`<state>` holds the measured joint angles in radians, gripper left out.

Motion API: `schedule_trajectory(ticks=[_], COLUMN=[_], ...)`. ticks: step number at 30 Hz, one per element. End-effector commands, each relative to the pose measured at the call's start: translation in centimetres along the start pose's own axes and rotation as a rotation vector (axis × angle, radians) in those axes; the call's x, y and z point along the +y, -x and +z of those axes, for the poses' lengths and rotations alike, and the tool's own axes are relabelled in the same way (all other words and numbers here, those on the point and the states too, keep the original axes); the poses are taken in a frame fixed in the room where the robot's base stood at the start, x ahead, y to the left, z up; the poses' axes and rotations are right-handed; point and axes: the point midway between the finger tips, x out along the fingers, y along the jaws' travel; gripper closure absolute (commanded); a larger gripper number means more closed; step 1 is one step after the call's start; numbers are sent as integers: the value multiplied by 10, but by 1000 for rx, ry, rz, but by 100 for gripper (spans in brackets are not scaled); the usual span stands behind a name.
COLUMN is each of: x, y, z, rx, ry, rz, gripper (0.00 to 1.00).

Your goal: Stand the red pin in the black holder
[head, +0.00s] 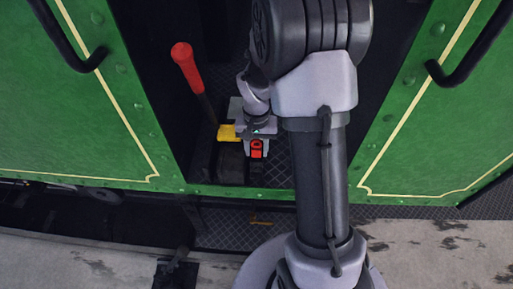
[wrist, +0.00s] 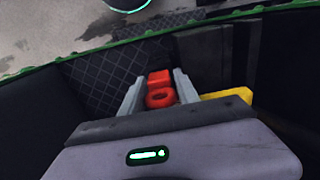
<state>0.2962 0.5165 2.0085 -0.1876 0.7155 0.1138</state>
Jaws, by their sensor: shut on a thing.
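My gripper (head: 257,152) is in the doorway of the green tram, low over the dark chequered floor. In the wrist view its two grey fingers (wrist: 159,96) are shut on the red pin (wrist: 160,77), one on each side. The pin has a ring-shaped part nearest the camera and a squarer red part beyond it. It also shows as a small red piece in the head view (head: 257,146). I cannot make out the black holder for certain; a dark block (head: 232,166) stands just left of the pin, below a yellow piece.
The yellow piece (head: 228,132) is close beside my gripper and also shows in the wrist view (wrist: 226,95). A red-handled lever (head: 184,62) rises at the left. Green panels with black handrails (head: 80,55) flank the doorway. Chequered floor (head: 277,172) lies right of the pin.

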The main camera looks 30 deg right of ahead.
Motion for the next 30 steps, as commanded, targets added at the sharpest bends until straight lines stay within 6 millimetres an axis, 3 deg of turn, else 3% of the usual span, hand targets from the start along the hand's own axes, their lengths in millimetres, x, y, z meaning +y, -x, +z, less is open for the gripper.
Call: schedule_trajectory(ticks=[13,14,17,26,30], x=[0,0,0,0,0], y=[-7,-7,-7,-6,11], z=[0,0,0,0,0], rx=[0,0,0,0,1], ry=[0,0,0,0,-1], rz=[0,0,0,0,-1], gripper=[100,59,39,37,37])
